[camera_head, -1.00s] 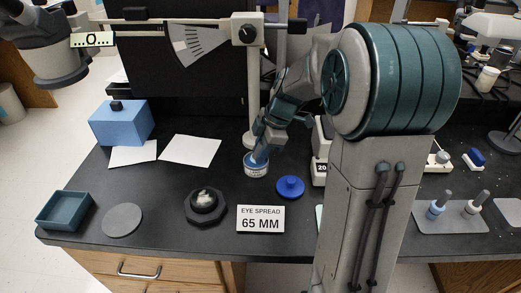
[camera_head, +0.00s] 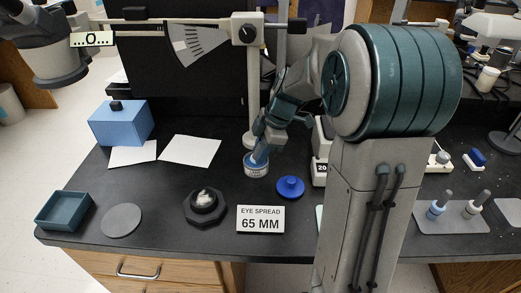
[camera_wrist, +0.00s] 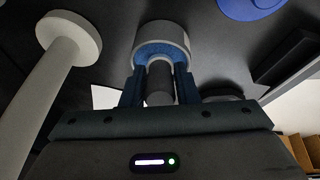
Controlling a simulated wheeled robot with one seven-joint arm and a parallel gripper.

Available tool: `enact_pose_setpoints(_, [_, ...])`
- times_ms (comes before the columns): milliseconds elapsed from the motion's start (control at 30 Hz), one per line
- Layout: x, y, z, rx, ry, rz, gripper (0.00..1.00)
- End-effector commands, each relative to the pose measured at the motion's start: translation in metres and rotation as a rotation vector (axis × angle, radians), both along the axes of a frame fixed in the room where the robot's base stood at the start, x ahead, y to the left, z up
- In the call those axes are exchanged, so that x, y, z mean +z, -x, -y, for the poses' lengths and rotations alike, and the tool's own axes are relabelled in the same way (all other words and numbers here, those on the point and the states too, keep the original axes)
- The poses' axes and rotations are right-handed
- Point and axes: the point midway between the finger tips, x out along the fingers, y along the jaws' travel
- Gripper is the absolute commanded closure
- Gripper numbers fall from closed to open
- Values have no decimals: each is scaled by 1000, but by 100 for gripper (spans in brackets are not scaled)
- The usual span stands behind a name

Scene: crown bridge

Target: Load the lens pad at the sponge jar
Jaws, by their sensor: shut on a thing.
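The sponge jar (camera_head: 256,170) is a small white, labelled jar standing open on the black bench. In the wrist view the jar (camera_wrist: 176,32) shows a blue inside. My gripper (camera_head: 261,149) points down at the jar's mouth. In the wrist view my gripper (camera_wrist: 160,84) is shut on the grey round handle of the lens pad (camera_wrist: 160,88). The handle's far end reaches into the jar's mouth. The pad's tip is hidden, so I cannot tell how deep it sits or whether it touches the sponge.
A blue lid (camera_head: 290,187) lies to the right of the jar. A white post (camera_head: 253,95) stands close behind it. A sign reading "EYE SPREAD 65 MM" (camera_head: 260,219) and a dark round holder (camera_head: 204,206) are in front. A teal tray (camera_head: 63,211) sits at the left.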

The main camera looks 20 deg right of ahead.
Motion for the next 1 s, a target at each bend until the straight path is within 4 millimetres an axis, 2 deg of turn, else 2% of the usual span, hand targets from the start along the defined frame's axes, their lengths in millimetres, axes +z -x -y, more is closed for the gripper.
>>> enact_pose_setpoints(167, [5, 1, 0, 0, 0, -4, 95])
enact_pose_setpoints(1000, [70, 0, 0, -1, 0, -1, 95])
